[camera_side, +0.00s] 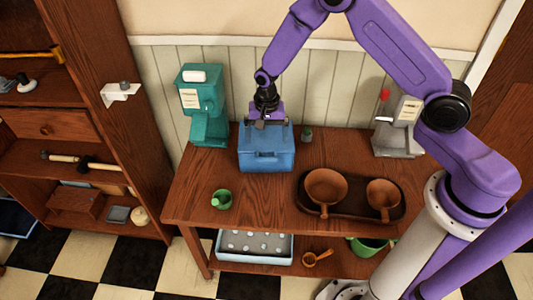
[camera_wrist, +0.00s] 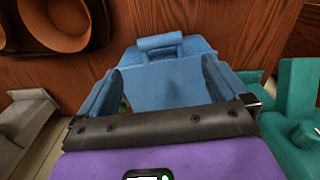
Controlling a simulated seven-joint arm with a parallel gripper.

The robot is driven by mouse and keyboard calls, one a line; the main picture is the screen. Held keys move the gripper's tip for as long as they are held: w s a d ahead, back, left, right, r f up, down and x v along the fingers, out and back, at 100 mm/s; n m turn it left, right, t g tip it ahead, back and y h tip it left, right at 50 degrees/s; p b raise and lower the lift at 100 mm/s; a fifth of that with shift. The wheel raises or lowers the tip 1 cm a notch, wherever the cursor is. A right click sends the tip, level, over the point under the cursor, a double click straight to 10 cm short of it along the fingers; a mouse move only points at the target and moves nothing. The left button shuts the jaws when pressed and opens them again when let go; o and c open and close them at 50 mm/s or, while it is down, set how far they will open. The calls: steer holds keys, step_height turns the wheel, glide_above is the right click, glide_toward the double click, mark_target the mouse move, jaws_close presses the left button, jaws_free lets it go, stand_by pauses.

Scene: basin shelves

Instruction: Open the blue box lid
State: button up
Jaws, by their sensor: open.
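The blue box (camera_side: 267,162) stands upright on the wooden table, its handle side facing the side camera. Its lid (camera_side: 250,139) looks closed in the side view, though its rear part is hidden behind my gripper. My gripper (camera_side: 266,122) points down at the rear top edge of the box, with its jaws open. The side view does not show whether it touches the lid. In the wrist view, the blue box (camera_wrist: 170,80) fills the middle, with its handle (camera_wrist: 160,41) at the far side. The dark gripper bar covers the near part of the box.
A teal dispenser (camera_side: 203,105) stands left of the box and a grey machine (camera_side: 398,125) to the right. A small green jar (camera_side: 306,134) is close to the box's right. A dark tray (camera_side: 350,208) with two brown pans and a green cup (camera_side: 221,199) are in front.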

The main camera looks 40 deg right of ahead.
mark_target(266, 149)
step_height(266, 149, down, 8)
steer(key=shift+f, duration=0.2)
stand_by(0.3)
steer(key=c, duration=1.5)
steer(key=shift+w+d+r+g+y, duration=0.1)
steer(key=shift+r+g+y, duration=0.05)
steer(key=shift+r, duration=0.25)
steer(key=shift+w+r+g+y, duration=0.1)
steer(key=shift+r+g+y, duration=0.05)
steer(key=shift+r, duration=0.25)
steer(key=w+d+r, duration=0.2)
steer(key=r, duration=0.2)
steer(key=w+d+r+g+y, duration=0.1)
steer(key=w+d+r, duration=0.1)
steer(key=w+r, duration=0.1)
steer(key=w+d+r+g, duration=0.1)
steer(key=w+d+r, duration=0.2)
steer(key=r, duration=0.3)
steer(key=shift+w+y, duration=0.25)
steer(key=shift+y, duration=0.15)
